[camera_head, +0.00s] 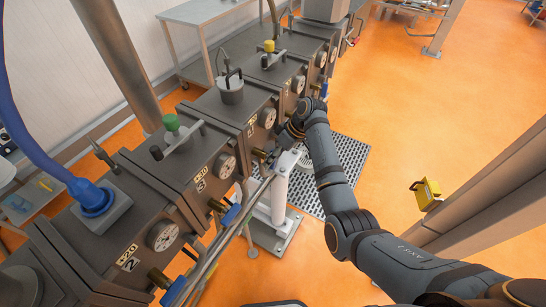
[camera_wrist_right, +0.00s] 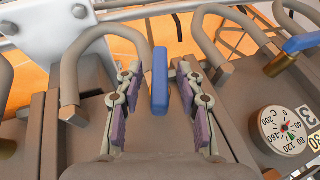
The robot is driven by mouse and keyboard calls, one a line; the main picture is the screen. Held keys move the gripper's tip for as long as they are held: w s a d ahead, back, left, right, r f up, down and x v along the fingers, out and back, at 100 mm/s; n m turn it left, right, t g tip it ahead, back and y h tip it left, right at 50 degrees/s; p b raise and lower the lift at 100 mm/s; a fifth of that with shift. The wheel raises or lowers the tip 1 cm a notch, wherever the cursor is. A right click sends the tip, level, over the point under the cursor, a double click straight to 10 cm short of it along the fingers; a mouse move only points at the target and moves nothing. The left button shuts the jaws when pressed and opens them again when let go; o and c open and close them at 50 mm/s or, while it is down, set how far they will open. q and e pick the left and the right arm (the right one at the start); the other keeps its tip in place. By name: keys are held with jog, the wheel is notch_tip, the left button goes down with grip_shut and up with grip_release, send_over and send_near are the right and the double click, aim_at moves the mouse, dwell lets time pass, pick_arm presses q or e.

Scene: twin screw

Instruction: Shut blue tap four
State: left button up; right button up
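A blue tap handle (camera_wrist_right: 160,88) stands between the fingers of my right gripper (camera_wrist_right: 158,72) in the right wrist view. It points along the fingers, with a gap on each side. The gripper is open. In the head view my right gripper (camera_head: 273,153) reaches to the machine front by the "40" block (camera_head: 250,126), and hides most of the tap there. Another blue tap (camera_head: 231,214) with a brass fitting is on the block marked 3. It also shows at the right of the right wrist view (camera_wrist_right: 302,43). My left gripper is not in view.
Metal hose loops (camera_wrist_right: 75,85) flank the right gripper, and a white bracket (camera_wrist_right: 40,28) stands close by. A round gauge (camera_wrist_right: 283,130) is to the right. A white post (camera_head: 280,195) stands below the arm. Orange floor (camera_head: 440,120) is open to the right.

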grip_shut()
jog(key=shift+w+g+y, duration=0.1)
jog(key=shift+g+y, duration=0.3)
jog(key=shift+g, duration=0.1)
grip_release()
jog(key=v, duration=1.2)
